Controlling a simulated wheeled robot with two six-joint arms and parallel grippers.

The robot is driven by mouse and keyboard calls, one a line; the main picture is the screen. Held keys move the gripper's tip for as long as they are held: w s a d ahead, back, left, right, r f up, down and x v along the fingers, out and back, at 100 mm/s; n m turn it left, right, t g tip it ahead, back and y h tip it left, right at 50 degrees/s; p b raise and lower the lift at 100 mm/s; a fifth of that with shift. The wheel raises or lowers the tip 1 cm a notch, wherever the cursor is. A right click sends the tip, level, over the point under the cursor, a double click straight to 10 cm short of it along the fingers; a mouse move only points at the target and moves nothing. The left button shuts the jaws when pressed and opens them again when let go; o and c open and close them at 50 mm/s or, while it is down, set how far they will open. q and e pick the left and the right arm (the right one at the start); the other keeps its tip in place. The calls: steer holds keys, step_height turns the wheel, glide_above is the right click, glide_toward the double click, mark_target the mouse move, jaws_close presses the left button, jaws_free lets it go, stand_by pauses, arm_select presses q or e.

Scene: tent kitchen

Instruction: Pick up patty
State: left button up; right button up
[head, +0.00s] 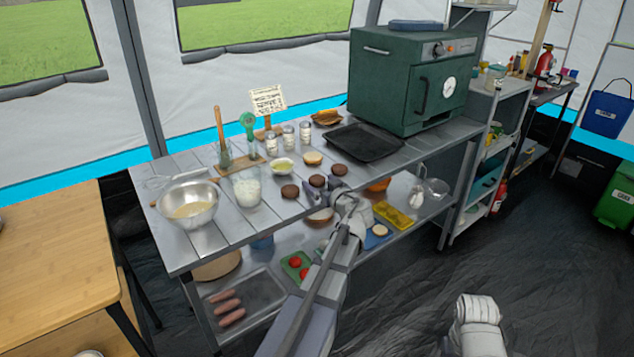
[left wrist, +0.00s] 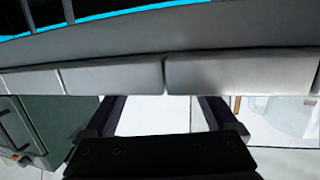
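Three dark brown patties lie in a slanting row on the metal table: a left patty (head: 289,191), a middle patty (head: 317,181) and a far-right patty (head: 339,169). My left gripper (head: 323,191) reaches over the table's front edge, close to the middle patty. In the left wrist view its two dark fingers (left wrist: 160,112) stand apart with nothing visible between them. No patty can be made out in that view. Whether the fingers touch a patty cannot be told. Part of my right arm shows at the lower right, but its gripper is out of view.
A bun (head: 313,158) and a black tray (head: 363,143) lie behind the patties, with a green oven (head: 395,85) at the back right. A steel bowl (head: 187,206) and a glass jar (head: 247,188) stand left. The lower shelf holds a sausage tray (head: 262,290).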

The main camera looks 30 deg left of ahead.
mark_target(320, 182)
arm_select(q)
steer(key=c, duration=1.2)
step_height(320, 182, up, 24)
steer(key=p, duration=2.4)
